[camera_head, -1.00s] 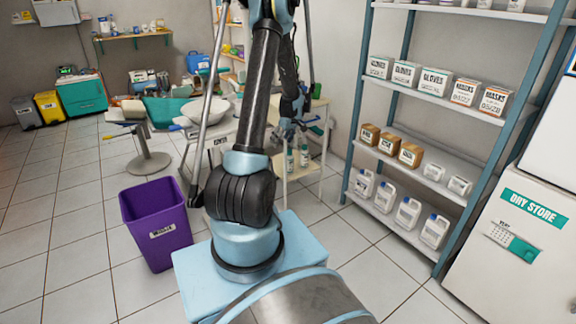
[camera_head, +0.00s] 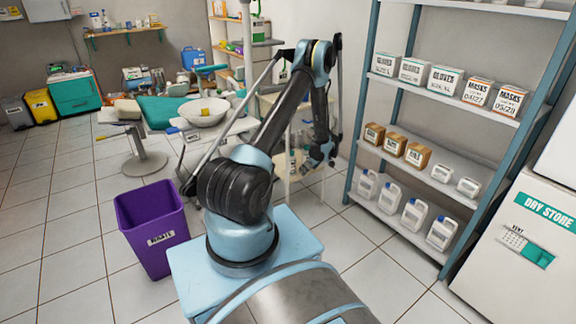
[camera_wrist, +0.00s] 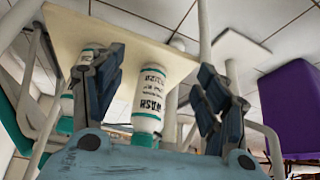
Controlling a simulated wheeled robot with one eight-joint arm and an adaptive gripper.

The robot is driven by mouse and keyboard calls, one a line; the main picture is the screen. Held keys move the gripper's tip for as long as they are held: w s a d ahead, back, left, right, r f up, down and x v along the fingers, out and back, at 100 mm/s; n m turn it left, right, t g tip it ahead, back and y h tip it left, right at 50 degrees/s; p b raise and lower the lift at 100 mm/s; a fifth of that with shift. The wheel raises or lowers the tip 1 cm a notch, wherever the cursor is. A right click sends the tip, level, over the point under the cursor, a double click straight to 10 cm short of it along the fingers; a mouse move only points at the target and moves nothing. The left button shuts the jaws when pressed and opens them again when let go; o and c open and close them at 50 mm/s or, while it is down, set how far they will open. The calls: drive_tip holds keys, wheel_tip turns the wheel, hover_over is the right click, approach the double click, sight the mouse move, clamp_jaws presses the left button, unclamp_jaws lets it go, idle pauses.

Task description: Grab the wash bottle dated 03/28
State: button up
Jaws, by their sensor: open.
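The wrist view is upside down. In it a white wash bottle (camera_wrist: 153,88) with teal bands stands on a tan shelf (camera_wrist: 120,37). Its label reads WASH with a small date that I cannot read surely. My gripper (camera_wrist: 160,75) is open, with one finger on each side of this bottle in the picture; I cannot tell how far the bottle is beyond the fingertips. Another white and teal bottle (camera_wrist: 66,104) shows at left, partly behind the left finger. In the head view my gripper (camera_head: 318,158) is low beside the cart, and the bottles there are mostly hidden.
A purple bin (camera_head: 153,225) stands on the floor at left; it also shows in the wrist view (camera_wrist: 290,105). A shelf rack (camera_head: 360,120) with boxes and jugs stands at right. Pale cart posts (camera_wrist: 205,30) rise close to my gripper. Tiled floor lies open in front.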

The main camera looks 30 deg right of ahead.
sight(292, 159)
drive_tip(key=w+a, duration=0.1)
drive_tip(key=w, duration=0.3)
drive_tip(key=w+a, duration=0.1)
drive_tip(key=w, duration=0.3)
drive_tip(key=w+a, duration=0.1)
drive_tip(key=w, duration=0.3)
drive_tip(key=shift+a+f, duration=0.1)
drive_tip(key=shift+a, duration=0.05)
drive_tip(key=shift+w+f, duration=0.15)
drive_tip(key=shift+f, duration=0.35)
drive_tip(key=c, duration=1.4)
drive_tip(key=shift+o, duration=0.2)
